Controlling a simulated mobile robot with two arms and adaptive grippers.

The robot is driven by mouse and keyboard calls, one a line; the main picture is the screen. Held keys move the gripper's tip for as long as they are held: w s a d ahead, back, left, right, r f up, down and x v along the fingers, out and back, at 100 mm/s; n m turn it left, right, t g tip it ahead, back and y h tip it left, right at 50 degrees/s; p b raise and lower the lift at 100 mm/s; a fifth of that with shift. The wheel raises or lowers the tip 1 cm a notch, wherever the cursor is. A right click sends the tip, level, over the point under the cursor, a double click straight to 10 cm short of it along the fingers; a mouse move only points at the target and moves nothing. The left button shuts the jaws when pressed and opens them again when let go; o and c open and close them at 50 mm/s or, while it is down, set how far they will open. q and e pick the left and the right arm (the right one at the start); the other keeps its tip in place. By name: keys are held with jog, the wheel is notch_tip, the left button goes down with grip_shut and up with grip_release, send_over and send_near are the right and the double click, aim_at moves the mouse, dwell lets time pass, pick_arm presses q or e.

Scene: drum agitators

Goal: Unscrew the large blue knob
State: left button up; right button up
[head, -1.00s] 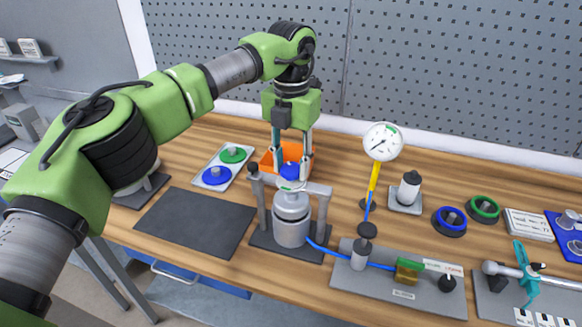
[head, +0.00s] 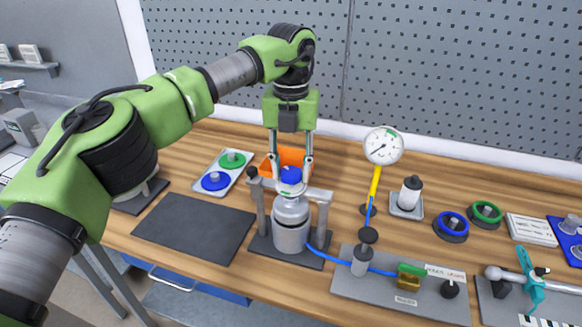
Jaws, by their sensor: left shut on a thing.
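The large blue knob (head: 290,175) sits on top of a metal vessel (head: 291,222), in the middle of the head view. The vessel stands in a clamp frame with a post on each side. My left gripper (head: 291,176) points straight down from above, with one finger on each side of the knob. It is shut on the knob. The knob's lower edge and the finger contact are small and partly hidden. My right gripper is not in view.
An orange bin (head: 270,164) stands just behind the vessel. A tray (head: 205,187) with blue and green discs lies to the left, and a dark mat (head: 190,226) in front of it is bare. A pressure gauge (head: 383,146) and a blue hose (head: 328,254) are to the right.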

aim_at(291, 172)
pick_arm(q)
jog(key=o, duration=1.1)
notch_tip(291, 172, up, 12)
jog(key=shift+f, duration=0.1)
